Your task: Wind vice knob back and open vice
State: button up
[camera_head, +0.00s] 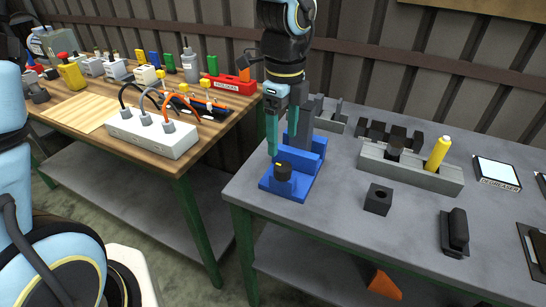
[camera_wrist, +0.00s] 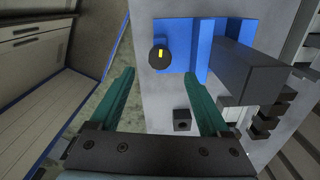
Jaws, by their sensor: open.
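The blue vice (camera_head: 307,160) stands at the left end of the grey table. Its black round knob (camera_head: 283,171) with a yellow mark is at the front; the knob also shows in the wrist view (camera_wrist: 160,58), beyond my fingertips. A dark grey block (camera_wrist: 240,65) stands at the vice's jaws in the wrist view. Whether the jaws touch it, I cannot tell. My gripper (camera_head: 272,152) hangs above and just behind the knob, its teal fingers pointing down. In the wrist view my gripper (camera_wrist: 160,82) is open, nothing between the fingers, and apart from the knob.
On the grey table (camera_head: 330,205), a black block with a hole (camera_head: 378,199), a grey holder (camera_head: 412,172) with a yellow cylinder (camera_head: 438,153) and a black device (camera_head: 455,232) stand to the right. A wooden bench (camera_head: 75,112) with a white socket box (camera_head: 150,133) stands left, across a gap.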

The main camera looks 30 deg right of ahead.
aim_at(282, 166)
notch_tip(282, 166, down, 8)
jog(key=shift+p, duration=0.35)
grip_shut()
dwell(0.6)
